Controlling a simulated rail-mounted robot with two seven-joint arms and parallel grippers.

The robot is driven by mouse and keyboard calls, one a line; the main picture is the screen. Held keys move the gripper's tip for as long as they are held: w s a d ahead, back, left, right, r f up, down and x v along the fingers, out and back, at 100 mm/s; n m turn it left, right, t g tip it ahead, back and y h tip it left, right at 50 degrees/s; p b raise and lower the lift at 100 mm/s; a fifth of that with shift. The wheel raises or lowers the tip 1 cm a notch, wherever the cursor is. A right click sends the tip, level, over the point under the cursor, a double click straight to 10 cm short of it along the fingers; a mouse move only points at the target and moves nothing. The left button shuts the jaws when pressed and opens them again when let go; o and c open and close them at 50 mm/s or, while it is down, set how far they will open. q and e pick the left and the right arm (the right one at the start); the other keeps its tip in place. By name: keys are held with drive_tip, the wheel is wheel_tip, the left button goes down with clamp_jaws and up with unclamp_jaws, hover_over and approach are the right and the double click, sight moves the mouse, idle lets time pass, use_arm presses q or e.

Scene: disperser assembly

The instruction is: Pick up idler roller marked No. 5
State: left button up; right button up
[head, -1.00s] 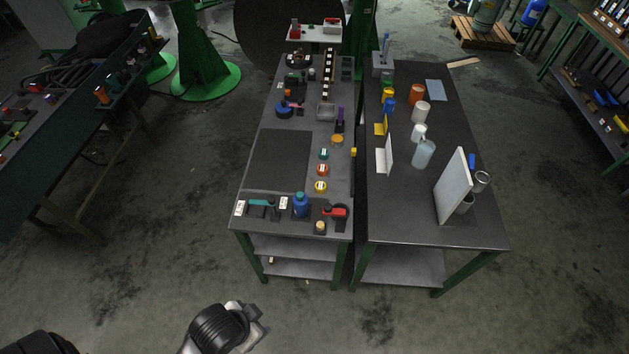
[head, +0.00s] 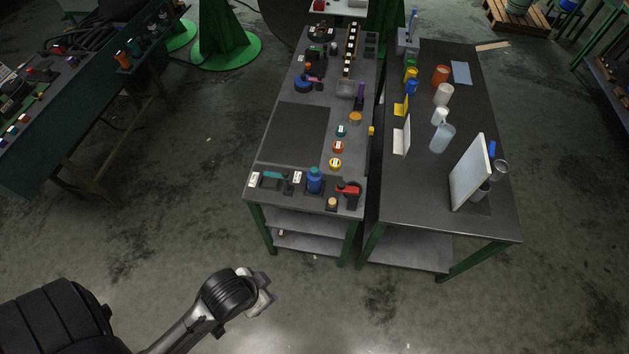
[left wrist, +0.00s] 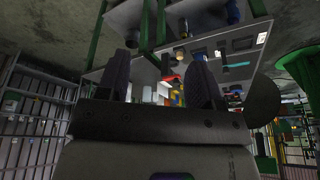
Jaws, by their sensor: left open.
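I cannot make out a No. 5 marking on any part, so I cannot tell which one is the idler roller. Labelled round parts, teal (head: 341,131), red (head: 338,147) and yellow (head: 335,164), stand on the left middle table (head: 292,133). A row of small pale-and-dark pieces (head: 350,50) is at its far end. My left gripper (head: 264,298) is over the floor, well short of the tables. In the left wrist view my left gripper (left wrist: 162,68) has its two fingers wide apart with nothing between them. My right gripper is not in view.
A second dark table (head: 460,110) stands close on the right, holding cups, bottles and an upright white panel (head: 470,171). A dark bench (head: 95,110) with small parts is at the far left. Open floor lies in front of the tables.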

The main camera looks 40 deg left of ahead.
use_arm(q)
drive_tip(key=o, duration=0.6)
